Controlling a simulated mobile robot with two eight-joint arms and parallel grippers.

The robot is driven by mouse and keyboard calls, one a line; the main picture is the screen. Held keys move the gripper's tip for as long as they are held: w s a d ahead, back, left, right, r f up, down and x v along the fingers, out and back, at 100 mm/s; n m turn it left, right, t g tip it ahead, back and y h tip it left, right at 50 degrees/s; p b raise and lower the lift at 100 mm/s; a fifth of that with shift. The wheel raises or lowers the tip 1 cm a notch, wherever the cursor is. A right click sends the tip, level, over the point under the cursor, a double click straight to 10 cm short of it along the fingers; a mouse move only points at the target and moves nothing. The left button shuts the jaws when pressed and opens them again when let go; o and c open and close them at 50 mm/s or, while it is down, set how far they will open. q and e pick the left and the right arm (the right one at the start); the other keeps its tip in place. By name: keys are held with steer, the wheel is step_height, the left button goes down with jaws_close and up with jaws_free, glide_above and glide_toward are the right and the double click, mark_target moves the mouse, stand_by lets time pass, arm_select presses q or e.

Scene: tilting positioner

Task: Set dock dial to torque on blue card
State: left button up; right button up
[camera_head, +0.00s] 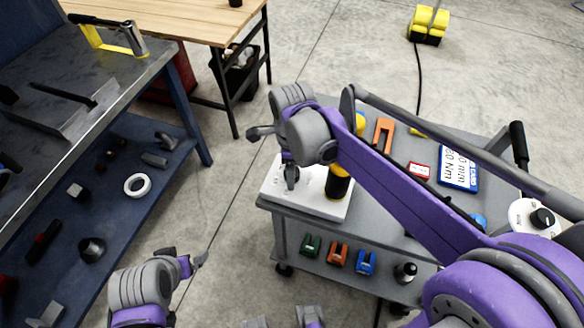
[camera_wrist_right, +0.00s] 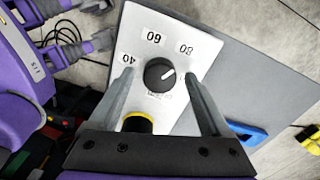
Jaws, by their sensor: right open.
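The dock dial is a black knob (camera_wrist_right: 160,75) with a white pointer line on a white plate (camera_wrist_right: 205,62). The plate is marked 40, 60 and 80, and the pointer slants up and right, roughly toward the 80. My right gripper (camera_wrist_right: 160,98) is open, with one finger on each side of the knob. Whether they touch it is unclear. In the head view my right gripper (camera_head: 291,182) is over the white plate (camera_head: 318,206) and hides the knob. The blue card (camera_head: 458,170) lies on the cart; one line looks like 80 Nm. My left gripper (camera_head: 200,260) is low left, away from the cart.
A yellow and black tool (camera_head: 338,183) stands on the plate beside the knob. A second white dial with a black knob (camera_head: 542,218) is at the cart's right. A dark workbench (camera_head: 75,95) stands left.

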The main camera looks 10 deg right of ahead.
arm_select(q)
steer(key=shift+w+r+p, duration=0.15)
steer(key=shift+r+p, duration=0.25)
steer(key=shift+r, duration=0.15)
arm_select(e)
step_height(320, 180, up, 11)
steer(key=shift+f, duration=0.15)
